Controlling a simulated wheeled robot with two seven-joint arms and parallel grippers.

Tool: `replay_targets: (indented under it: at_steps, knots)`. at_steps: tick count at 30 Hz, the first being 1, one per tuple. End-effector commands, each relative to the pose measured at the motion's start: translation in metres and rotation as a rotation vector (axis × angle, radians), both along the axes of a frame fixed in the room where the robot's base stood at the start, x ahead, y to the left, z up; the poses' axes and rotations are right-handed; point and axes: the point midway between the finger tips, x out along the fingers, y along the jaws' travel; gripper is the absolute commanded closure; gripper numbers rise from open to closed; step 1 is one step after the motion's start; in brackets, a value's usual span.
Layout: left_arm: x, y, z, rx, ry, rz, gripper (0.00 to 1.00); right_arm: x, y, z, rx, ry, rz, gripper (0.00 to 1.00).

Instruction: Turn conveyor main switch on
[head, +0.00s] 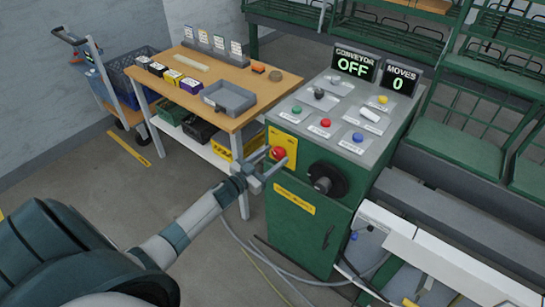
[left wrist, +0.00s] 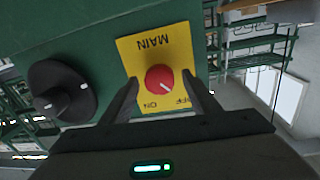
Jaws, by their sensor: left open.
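The main switch is a round red knob (head: 279,153) on a yellow plate on the front of the green control cabinet. In the left wrist view the red knob (left wrist: 160,79) shows close up, upside down, with MAIN, ON and OFF on its yellow plate (left wrist: 150,50). The knob's white mark points toward the OFF label. My left gripper (head: 272,168) is open, its fingers (left wrist: 161,88) on either side of the knob. I cannot tell whether they touch it. The conveyor display (head: 354,64) reads OFF. My right gripper is out of view.
A black rotary knob (head: 326,180) sits right of the switch on the cabinet. Several coloured buttons are on the sloped panel (head: 320,108) above. The MOVES display (head: 400,80) reads 0. A wooden table (head: 255,112) stands behind left; cables lie on the floor.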

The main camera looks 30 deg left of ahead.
Motion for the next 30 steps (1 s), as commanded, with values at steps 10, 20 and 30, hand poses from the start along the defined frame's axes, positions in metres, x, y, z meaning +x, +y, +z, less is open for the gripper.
replay_targets:
  at_steps: [10,20,30]
  knots:
    - [0.0000,-0.0001,-0.0005,0.000,0.001,0.000,0.68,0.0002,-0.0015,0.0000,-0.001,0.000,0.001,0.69]
    - [-0.0002,0.0000,-0.0006,0.008,0.001,0.000,0.86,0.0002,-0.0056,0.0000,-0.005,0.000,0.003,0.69]
    - [-0.0004,0.0001,-0.0007,0.118,-0.007,0.000,0.85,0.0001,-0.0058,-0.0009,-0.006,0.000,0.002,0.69]
